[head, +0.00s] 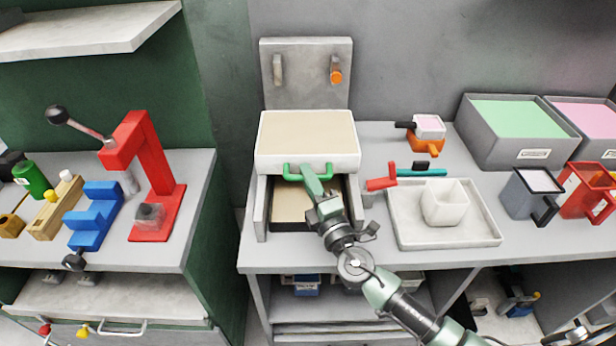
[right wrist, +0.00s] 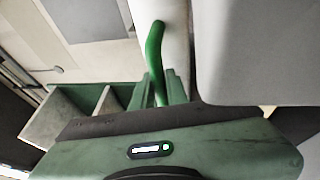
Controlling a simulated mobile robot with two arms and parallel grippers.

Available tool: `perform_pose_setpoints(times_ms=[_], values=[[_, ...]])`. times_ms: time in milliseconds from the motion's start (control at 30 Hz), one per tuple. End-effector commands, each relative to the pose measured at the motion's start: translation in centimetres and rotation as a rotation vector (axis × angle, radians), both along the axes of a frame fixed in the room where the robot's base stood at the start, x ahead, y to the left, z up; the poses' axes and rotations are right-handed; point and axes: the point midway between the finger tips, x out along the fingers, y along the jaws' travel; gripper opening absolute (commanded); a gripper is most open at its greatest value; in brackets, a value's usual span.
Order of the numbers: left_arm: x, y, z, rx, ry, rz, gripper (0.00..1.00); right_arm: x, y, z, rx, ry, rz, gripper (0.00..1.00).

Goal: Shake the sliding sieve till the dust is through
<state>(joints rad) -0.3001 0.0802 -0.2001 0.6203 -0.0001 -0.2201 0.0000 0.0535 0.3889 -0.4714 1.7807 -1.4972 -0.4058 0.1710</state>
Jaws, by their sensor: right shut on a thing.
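The sliding sieve (head: 345,160) is a white tray-like box with a beige layer across its top, set on a grey frame on the bench. A green handle (head: 293,171) is on its front. My right gripper (head: 309,173) is shut on this handle. In the right wrist view the green handle (right wrist: 155,55) runs between the fingers (right wrist: 165,88). Below the sieve, a dark-rimmed drawer or tray (head: 290,203) shows a beige bottom, partly hidden by my right arm. My left gripper is not in view.
A white tray (head: 402,228) with a white cup (head: 445,203) stands right of the sieve. A red-and-teal tool (head: 420,172) lies behind it. A red press (head: 150,165) stands on the left bench.

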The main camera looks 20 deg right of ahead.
Motion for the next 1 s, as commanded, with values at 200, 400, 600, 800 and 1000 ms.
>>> perform_pose_setpoints(times_ms=[200, 400, 600, 800, 1000], values=[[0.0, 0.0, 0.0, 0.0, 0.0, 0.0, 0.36, 0.0, 0.0, -0.1, 0.0, 0.002, 0.0, 0.0], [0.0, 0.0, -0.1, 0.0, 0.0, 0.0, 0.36, -0.3, 0.1, -0.2, 0.0, 0.003, 0.001, 0.0], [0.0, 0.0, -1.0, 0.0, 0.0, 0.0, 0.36, -4.1, 1.3, -0.6, 0.003, 0.006, 0.004, 0.0], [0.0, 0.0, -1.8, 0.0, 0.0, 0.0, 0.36, -7.4, 2.2, -0.4, 0.002, 0.004, 0.002, 0.0], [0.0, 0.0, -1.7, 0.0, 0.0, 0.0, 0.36, -7.9, 2.3, -0.1, -0.001, 0.003, 0.002, 0.0]])
